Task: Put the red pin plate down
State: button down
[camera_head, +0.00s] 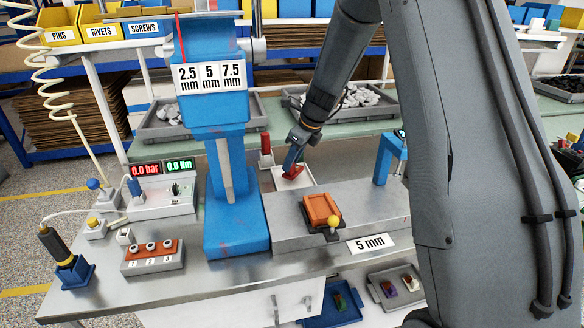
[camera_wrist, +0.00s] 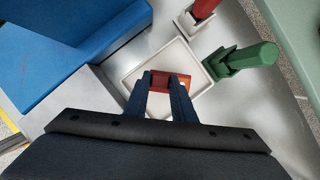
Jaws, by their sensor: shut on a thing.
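My gripper (camera_head: 293,160) points down over a small white tray (camera_head: 310,178), behind the grey metal block. It is shut on the red pin plate (camera_head: 291,172). In the wrist view the red pin plate (camera_wrist: 160,79) shows between the two blue fingers (camera_wrist: 160,92), with an orange-yellow patch at its right. The white tray (camera_wrist: 131,83) lies beneath it, and the plate is within the tray's outline. I cannot tell whether the plate touches the tray floor. The fingers hide part of the plate.
A red-handled piece (camera_head: 266,143) in a white holder stands close behind the tray; a green-handled one (camera_wrist: 252,57) stands beside it. The blue press (camera_head: 235,225) is at the left. An orange block (camera_head: 321,209) with a yellow knob sits on the metal block (camera_head: 372,212) in front.

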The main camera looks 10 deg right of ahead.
jog(key=shift+f, duration=1.3)
jog(key=shift+f, duration=0.1)
jog(key=c, duration=1.5)
grip_release()
jog(key=b+v, duration=0.2)
jog(key=v, duration=1)
jog(key=shift+r, duration=0.2)
